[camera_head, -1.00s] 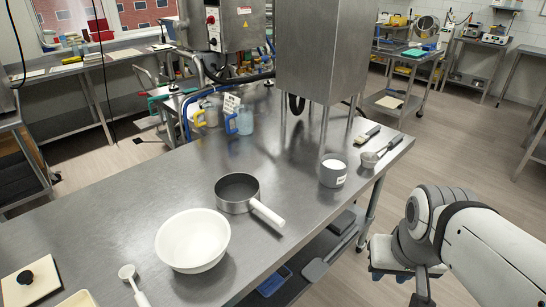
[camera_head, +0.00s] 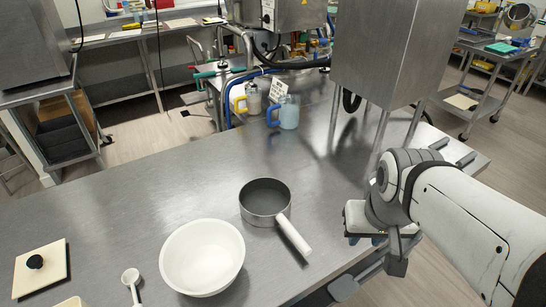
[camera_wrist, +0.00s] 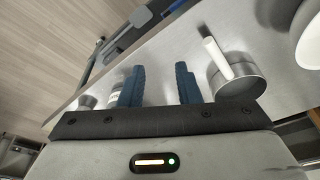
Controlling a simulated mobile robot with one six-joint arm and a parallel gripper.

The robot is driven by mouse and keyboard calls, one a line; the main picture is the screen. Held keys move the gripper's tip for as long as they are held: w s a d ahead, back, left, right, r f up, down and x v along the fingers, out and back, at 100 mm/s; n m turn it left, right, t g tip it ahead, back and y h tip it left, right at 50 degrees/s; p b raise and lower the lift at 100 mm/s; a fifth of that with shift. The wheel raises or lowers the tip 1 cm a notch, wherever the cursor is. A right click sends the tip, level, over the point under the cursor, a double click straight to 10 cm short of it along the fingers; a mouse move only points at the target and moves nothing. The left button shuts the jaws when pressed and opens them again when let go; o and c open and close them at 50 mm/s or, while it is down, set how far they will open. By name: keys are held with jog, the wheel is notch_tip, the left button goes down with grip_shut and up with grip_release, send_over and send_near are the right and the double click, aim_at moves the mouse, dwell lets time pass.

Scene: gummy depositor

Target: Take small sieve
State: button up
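My gripper (camera_wrist: 160,82) shows in the wrist view with its two blue fingers wide apart and nothing between them. A small metal round thing (camera_wrist: 88,102), possibly the small sieve, lies at the left in the wrist view, beyond the left finger. It is partly cut off by my gripper body, so I cannot be sure of it. A labelled container (camera_wrist: 115,95) stands beside it, partly behind the left finger. In the head view my arm covers the table's right end, and no sieve shows there.
A saucepan (camera_head: 265,203) with a white handle stands on the steel table (camera_head: 150,200), also seen in the wrist view (camera_wrist: 240,82). Steel housing (camera_head: 395,50) stands behind. Jugs (camera_head: 287,112) stand farther back.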

jog(key=shift+s+a, duration=0.1)
jog(key=n+g+h+b, duration=0.1)
jog(key=n+g+h, duration=0.1)
jog(key=n, duration=0.5)
send_over(286, 223)
jog(key=s, duration=0.1)
jog(key=f, duration=0.8)
jog(key=shift+a, duration=0.2)
jog(key=f, duration=0.5)
jog(key=w+f, duration=0.1)
jog(key=f, duration=0.1)
jog(key=shift+d+f, duration=0.35)
jog(key=shift+f, duration=0.05)
grip_shut()
